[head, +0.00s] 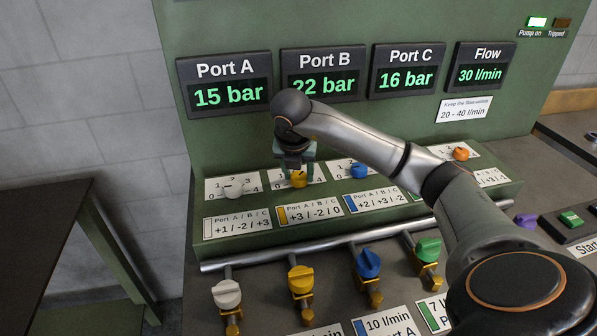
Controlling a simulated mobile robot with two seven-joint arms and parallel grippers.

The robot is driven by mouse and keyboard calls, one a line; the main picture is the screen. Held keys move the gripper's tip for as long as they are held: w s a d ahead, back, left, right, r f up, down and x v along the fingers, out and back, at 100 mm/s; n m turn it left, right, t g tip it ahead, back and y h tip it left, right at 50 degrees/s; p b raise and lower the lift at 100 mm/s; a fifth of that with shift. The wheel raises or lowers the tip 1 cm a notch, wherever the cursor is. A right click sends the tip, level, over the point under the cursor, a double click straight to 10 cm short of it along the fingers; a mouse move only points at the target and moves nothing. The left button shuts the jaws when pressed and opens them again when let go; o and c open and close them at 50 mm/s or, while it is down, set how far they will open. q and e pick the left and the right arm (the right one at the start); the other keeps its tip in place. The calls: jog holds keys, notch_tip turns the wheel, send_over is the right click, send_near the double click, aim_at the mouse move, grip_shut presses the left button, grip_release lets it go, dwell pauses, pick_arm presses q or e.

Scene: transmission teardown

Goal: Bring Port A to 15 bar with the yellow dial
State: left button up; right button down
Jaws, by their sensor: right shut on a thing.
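The yellow dial (299,180) sits on the green ledge, second from the left in a row of dials. My right gripper (297,165) reaches down over it and is shut on it; the dial's top is partly hidden. The Port A display (228,96) reads 15 bar. The Port C display (404,78) reads 16 bar. The yellow dial's label (311,213) reads +3 / -2 / 0. My left gripper is not in view.
White (233,189), blue (359,170) and orange (461,154) dials share the ledge. Below are white (227,294), yellow (301,280), blue (368,263) and green (427,249) valve handles on a pipe. The Flow display (480,74) reads 30 l/min. The Pump on lamp (537,22) is lit.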

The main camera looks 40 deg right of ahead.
jog(key=shift+c, duration=1.5)
grip_release()
jog(key=shift+r, duration=0.1)
pick_arm(q)
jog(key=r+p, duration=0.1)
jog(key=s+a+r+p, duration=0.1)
jog(key=p, duration=0.1)
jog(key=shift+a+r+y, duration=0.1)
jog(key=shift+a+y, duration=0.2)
pick_arm(e)
jog(key=v, duration=1.2)
jog(key=shift+r, duration=0.15)
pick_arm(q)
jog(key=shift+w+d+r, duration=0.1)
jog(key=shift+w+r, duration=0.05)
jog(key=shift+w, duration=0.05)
pick_arm(e)
jog(key=shift+s, duration=0.1)
